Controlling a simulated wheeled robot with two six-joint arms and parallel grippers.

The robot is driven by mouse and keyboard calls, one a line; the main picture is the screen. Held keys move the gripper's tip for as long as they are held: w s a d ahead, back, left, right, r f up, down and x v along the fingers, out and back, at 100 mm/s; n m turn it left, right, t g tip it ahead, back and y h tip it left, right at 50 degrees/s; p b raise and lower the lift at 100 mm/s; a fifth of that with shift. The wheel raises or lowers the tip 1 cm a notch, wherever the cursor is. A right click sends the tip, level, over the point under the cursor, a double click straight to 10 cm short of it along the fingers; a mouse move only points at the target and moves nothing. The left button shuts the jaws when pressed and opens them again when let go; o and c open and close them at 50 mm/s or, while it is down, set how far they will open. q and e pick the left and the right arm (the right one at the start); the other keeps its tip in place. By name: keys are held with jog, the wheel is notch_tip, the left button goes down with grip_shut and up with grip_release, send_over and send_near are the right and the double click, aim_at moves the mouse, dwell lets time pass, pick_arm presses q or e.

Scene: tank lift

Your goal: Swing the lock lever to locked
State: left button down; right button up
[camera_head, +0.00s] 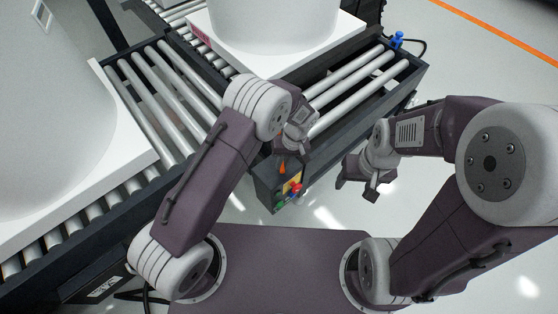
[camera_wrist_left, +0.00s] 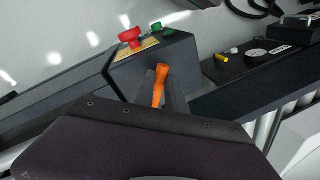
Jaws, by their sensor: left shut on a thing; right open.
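The orange lock lever (camera_wrist_left: 161,84) stands up from a dark control box in the left wrist view, its lower part hidden by my gripper. In the head view a small orange piece of the lever (camera_head: 282,168) shows just below my left gripper (camera_head: 287,148). My left gripper is shut on the lever; its fingertips are mostly hidden. My right gripper (camera_head: 358,184) is open and empty, hanging to the right of the box, apart from it.
The control box (camera_wrist_left: 180,54) carries a red button (camera_wrist_left: 131,37) on a yellow plate and a green button (camera_wrist_left: 168,32). Roller conveyors (camera_head: 170,95) run left and behind. A large white tank (camera_head: 270,22) stands on a white pallet. Open floor lies to the right.

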pick_arm(q)
jog(key=shift+w+d+n+p, duration=0.15)
jog(key=shift+d+n+p, duration=0.15)
jog(key=shift+n, duration=0.45)
jog(key=shift+w+d+n+p, duration=0.15)
jog(key=shift+d+n, duration=0.2)
jog(key=shift+n, duration=0.4)
jog(key=shift+g, duration=0.3)
jog(key=c, duration=1.4)
grip_release()
jog(key=shift+o, duration=0.2)
jog(key=p+v, duration=0.3)
jog(key=v, duration=0.6)
